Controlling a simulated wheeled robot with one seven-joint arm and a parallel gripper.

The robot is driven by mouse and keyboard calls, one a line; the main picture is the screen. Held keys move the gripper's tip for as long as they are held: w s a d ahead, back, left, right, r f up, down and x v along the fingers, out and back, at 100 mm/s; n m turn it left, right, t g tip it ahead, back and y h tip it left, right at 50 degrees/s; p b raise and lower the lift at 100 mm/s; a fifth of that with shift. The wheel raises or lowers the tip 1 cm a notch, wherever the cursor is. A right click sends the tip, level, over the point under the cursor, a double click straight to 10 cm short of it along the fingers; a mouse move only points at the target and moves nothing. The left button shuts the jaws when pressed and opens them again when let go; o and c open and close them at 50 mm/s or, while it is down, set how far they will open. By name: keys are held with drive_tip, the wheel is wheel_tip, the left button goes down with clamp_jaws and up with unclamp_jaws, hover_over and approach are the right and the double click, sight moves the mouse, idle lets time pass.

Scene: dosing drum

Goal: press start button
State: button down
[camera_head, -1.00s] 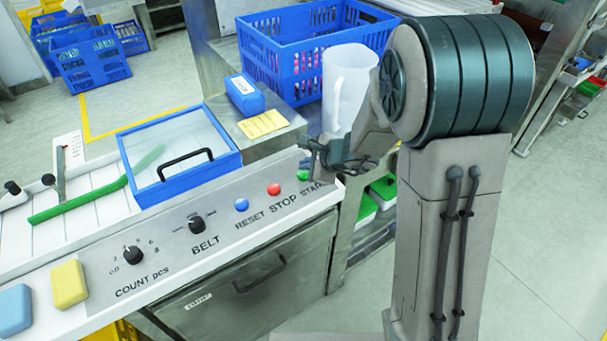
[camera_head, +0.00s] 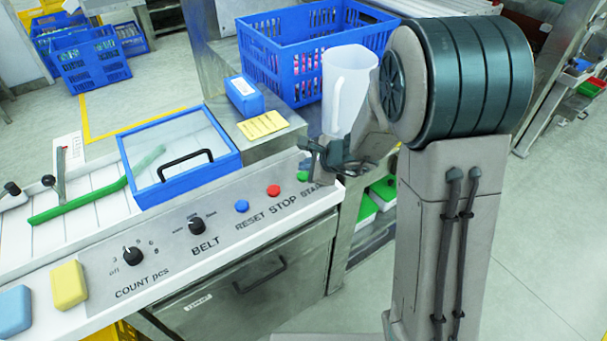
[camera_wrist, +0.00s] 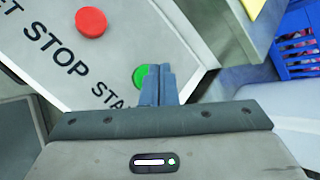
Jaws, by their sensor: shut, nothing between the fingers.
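In the head view my gripper (camera_head: 308,150) is over the panel's right end. I cannot tell whether the fingertips touch the button.
The red stop button (camera_head: 273,191) and blue reset button (camera_head: 241,206) lie left of the start button. A clear-lidded blue box (camera_head: 224,168) sits behind them. A translucent jug (camera_head: 347,85) and blue crate (camera_head: 306,94) stand behind my gripper.

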drive_tip(key=shift+f, duration=0.1)
idle(0.6)
drive_tip(key=shift+f+b, duration=0.4)
drive_tip(key=shift+b, duration=0.35)
